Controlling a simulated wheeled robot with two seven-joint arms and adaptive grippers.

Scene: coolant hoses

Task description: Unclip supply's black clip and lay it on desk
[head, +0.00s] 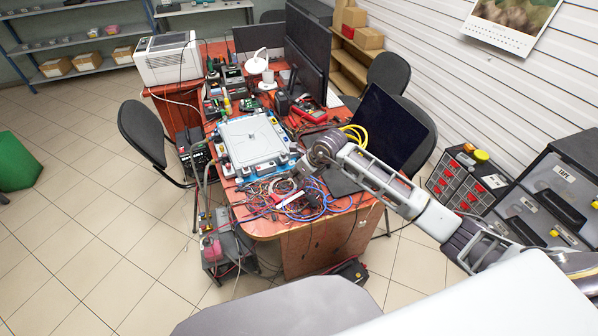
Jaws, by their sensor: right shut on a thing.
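My right arm reaches in from the right, and its gripper (301,178) points down over the front part of the orange desk (262,228). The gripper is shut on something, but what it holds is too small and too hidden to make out. It is close to the front right corner of a pale board with a blue-edged base (252,141), which lies on the desk. I cannot pick out the black clip or the supply hose at this size. My left gripper is not in view.
Tangled red and blue wires (318,207) cover the desk's front. A dark laptop (380,130) stands right of the board, near yellow coiled cable (355,133). Monitors (305,62) and a white printer (168,57) are farther back. Floor at left is mostly clear.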

